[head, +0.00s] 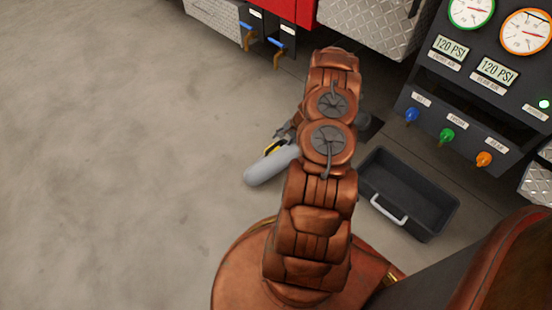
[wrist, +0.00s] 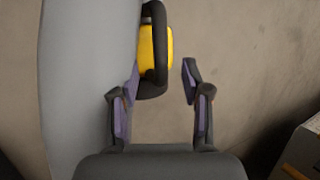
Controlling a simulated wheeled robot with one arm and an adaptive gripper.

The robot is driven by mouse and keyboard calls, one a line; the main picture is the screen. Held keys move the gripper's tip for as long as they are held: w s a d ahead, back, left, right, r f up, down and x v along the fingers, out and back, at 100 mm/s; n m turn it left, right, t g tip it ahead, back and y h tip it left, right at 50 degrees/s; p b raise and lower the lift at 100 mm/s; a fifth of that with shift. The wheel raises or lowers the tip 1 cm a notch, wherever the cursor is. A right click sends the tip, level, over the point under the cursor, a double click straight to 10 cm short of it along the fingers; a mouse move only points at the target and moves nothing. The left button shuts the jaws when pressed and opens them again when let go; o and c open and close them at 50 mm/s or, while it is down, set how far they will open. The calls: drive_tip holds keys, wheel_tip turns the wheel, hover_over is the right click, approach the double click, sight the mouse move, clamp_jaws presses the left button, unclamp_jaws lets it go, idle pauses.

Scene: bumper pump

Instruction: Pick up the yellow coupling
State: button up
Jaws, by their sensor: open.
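The yellow coupling (wrist: 146,48) shows in the wrist view with a black curved loop (wrist: 160,50) along its right side. It lies against or close beside a long light grey cylinder (wrist: 75,80), which covers the left of that view. In the head view a small yellow part of the coupling (head: 269,150) shows at the upper edge of the cylinder (head: 270,168). My gripper (wrist: 160,76) is open and empty. Its left finger is close to the cylinder and the coupling; its right finger stands apart on the right. I cannot tell whether the left finger touches.
A black tray (head: 435,225) with a light handle sits on the floor right of my arm. A control panel (head: 480,95) with gauges and coloured knobs stands at the upper right. The floor (head: 110,150) on the left is clear.

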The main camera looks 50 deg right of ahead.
sight(277, 144)
drive_tip(key=b+x, duration=0.1)
drive_tip(key=x, duration=0.2)
drive_tip(key=shift+f, duration=0.25)
drive_tip(key=shift+w+a+f+b, duration=0.2)
drive_tip(key=shift+w+f+b, duration=0.2)
drive_tip(key=shift+f, duration=0.1)
clamp_jaws()
